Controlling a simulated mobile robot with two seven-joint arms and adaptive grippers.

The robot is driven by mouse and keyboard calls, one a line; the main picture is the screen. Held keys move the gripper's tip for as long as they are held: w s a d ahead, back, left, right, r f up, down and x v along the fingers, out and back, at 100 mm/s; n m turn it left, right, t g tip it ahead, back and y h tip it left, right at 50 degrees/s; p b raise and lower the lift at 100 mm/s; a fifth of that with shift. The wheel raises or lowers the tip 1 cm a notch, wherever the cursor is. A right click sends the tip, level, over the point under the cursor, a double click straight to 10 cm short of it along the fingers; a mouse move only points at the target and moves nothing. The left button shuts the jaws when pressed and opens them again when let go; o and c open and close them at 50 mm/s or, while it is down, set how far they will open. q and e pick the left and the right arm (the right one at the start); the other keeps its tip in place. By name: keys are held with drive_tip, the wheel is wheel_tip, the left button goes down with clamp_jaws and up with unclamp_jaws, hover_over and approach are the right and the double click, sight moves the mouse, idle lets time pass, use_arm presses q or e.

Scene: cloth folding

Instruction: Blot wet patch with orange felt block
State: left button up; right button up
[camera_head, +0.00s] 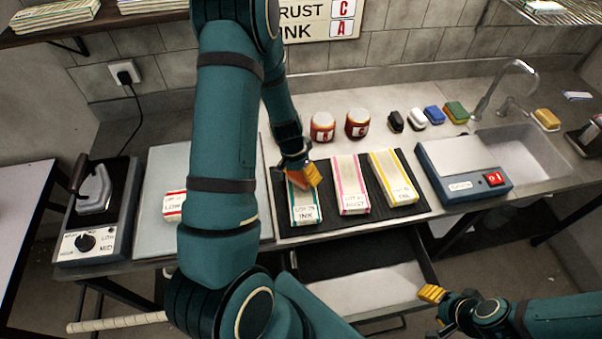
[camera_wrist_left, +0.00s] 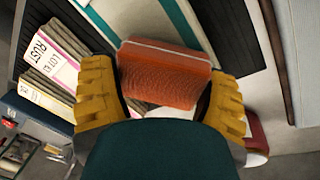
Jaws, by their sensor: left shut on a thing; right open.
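My left gripper (camera_head: 303,176) is over the upper part of the teal-striped cloth (camera_head: 306,206), the leftmost of three on a dark mat (camera_head: 434,211). In the left wrist view, its yellow fingers are shut on the orange felt block (camera_wrist_left: 165,75). The gripper covers part of that cloth. I cannot tell whether the block touches it, and I make out no wet patch. A pink-striped cloth (camera_head: 350,184) and a yellow-striped cloth (camera_head: 392,177) lie to the right. My right gripper (camera_head: 437,305) is open and empty, low in front of the counter.
Two red jars (camera_head: 322,127) (camera_head: 358,123) and several small blocks (camera_head: 434,115) stand behind the mat. An iron (camera_head: 95,190) stands left. An open drawer (camera_head: 365,290) juts out below.

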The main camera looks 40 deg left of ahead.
use_arm(q)
drive_tip(key=shift+f+b, duration=0.45)
drive_tip(key=shift+b, duration=0.05)
idle(1.6)
drive_tip(key=shift+r, duration=0.15)
drive_tip(key=shift+r+p, duration=1.8)
drive_tip(key=shift+r, duration=1.6)
